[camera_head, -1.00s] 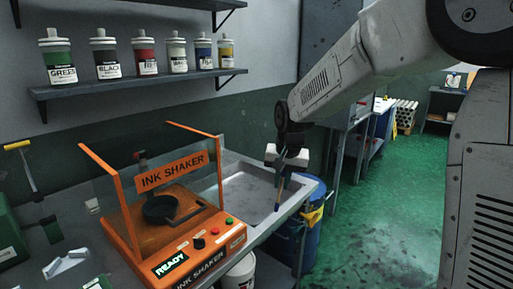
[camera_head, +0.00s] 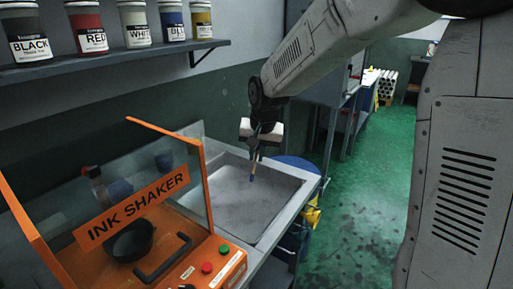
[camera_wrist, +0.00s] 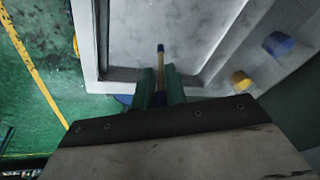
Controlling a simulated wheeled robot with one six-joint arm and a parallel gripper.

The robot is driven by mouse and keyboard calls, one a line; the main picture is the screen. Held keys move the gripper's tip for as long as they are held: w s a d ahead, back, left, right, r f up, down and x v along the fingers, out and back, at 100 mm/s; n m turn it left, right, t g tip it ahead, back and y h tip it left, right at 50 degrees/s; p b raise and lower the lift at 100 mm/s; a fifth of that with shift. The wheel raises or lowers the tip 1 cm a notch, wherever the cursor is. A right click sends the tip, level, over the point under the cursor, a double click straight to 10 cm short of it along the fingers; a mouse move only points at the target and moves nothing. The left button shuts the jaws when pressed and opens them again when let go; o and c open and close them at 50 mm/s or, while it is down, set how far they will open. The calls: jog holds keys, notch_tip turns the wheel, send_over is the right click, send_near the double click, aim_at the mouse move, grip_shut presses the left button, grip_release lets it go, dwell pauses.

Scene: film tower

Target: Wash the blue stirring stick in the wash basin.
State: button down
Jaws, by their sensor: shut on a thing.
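My gripper (camera_head: 256,146) is shut on the blue stirring stick (camera_head: 254,167), which hangs down with its blue tip lowest. In the wrist view, the stick (camera_wrist: 160,62) is between the green fingers of my gripper (camera_wrist: 160,84), its tip pointing away from them. The wash basin (camera_head: 245,213) is a shallow grey sink right of the ink shaker. The stick's tip appears over the basin's far right part; I cannot tell whether it touches the bottom. In the wrist view, the basin (camera_wrist: 120,30) shows its rim and floor beyond the fingers.
The orange ink shaker (camera_head: 160,265) with a clear guard stands left of the basin. A shelf (camera_head: 100,62) with several ink jars is on the wall above. A blue barrel (camera_head: 292,238) stands by the basin's right side. Green floor (camera_head: 360,220) is open to the right.

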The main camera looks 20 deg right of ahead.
notch_tip(320, 180, down, 12)
jog(key=shift+f, duration=0.15)
dwell(0.8)
dwell(2.1)
notch_tip(320, 180, up, 12)
dwell(1.1)
dwell(2.0)
jog(key=shift+r, duration=1.9)
